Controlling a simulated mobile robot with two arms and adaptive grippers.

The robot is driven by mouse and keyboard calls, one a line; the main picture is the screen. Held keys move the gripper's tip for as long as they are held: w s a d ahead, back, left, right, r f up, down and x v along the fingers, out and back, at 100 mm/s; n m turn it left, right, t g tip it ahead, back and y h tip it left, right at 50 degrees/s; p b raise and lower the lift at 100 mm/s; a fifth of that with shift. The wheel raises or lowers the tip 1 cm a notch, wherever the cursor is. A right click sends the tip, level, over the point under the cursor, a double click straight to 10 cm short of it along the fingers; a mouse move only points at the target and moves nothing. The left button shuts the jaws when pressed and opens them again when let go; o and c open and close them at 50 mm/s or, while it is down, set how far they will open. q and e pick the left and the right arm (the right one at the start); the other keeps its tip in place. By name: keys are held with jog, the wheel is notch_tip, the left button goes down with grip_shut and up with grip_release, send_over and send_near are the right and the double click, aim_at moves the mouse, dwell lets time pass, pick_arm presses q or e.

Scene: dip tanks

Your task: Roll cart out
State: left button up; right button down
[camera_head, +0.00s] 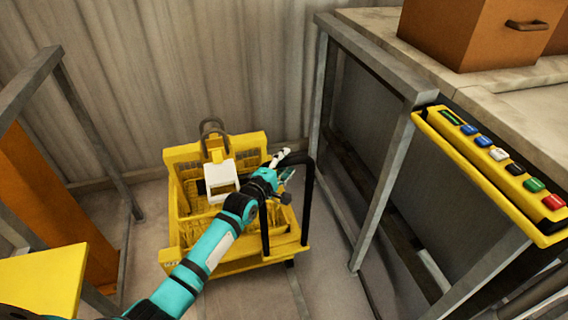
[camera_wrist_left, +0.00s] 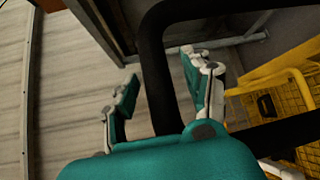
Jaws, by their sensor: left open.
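The yellow cart (camera_head: 228,266) stands on the floor against the corrugated back wall, between two metal frames. A yellow basket with a grey loop handle and a white box-like part (camera_head: 221,174) show on it. The cart's black handle bar (camera_head: 308,190) rises at its right side. My left gripper (camera_head: 284,166) is at this handle. In the left wrist view, the black handle (camera_wrist_left: 155,70) passes between the two spread fingers of my left gripper (camera_wrist_left: 160,85). The fingers are open and not closed on it. My right gripper is not in view.
A metal-framed bench with a yellow button panel (camera_head: 490,170) stands close on the right, with a brown box (camera_head: 480,35) on top. A metal frame (camera_head: 75,120) and an orange panel (camera_head: 60,200) stand on the left. Some floor is bare right of the cart.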

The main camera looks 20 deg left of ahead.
pick_arm(q)
grip_shut()
dwell(0.3)
dwell(0.3)
